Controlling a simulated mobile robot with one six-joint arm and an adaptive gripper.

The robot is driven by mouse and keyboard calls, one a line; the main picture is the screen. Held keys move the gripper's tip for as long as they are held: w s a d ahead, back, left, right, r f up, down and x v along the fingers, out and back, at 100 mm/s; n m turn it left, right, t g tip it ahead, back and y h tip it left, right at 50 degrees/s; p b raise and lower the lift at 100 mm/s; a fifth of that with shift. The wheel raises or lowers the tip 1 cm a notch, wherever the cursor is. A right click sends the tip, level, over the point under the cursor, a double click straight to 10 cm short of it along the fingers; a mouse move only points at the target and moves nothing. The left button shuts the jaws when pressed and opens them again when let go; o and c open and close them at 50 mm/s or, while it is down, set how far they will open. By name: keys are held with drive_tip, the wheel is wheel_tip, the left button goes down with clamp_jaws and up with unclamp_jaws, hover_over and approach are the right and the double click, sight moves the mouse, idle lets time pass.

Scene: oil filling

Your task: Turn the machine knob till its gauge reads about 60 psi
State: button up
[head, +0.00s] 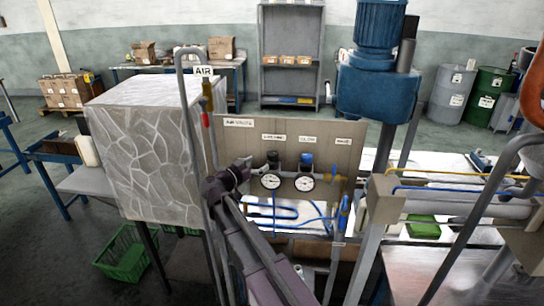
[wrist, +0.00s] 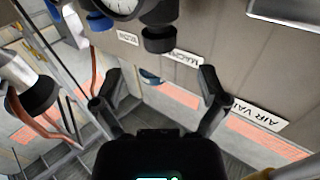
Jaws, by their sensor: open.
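In the head view, the machine knob (head: 272,158) is a black cap on the upright grey panel, under a white label. A round white gauge (head: 270,181) sits below it; its reading is too small to tell. In the wrist view, the black knob (wrist: 158,40) shows near the "MACH..." label (wrist: 182,58), with part of a gauge (wrist: 122,8) cut off at the top edge. My gripper (wrist: 160,75) is open. Its two fingers are apart with nothing held, and the knob appears beyond the fingertips. In the head view the fingers are hard to make out beside the panel's left part.
A blue knob (head: 306,160) and second gauge (head: 304,183) sit just right of the machine knob. A stone-patterned cabinet (head: 150,150) stands left. A blue motor (head: 378,80) stands at the right.

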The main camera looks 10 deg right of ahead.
sight(268, 157)
drive_tip(key=x, duration=0.7)
drive_tip(key=shift+w+d, duration=0.1)
drive_tip(key=c, duration=1.2)
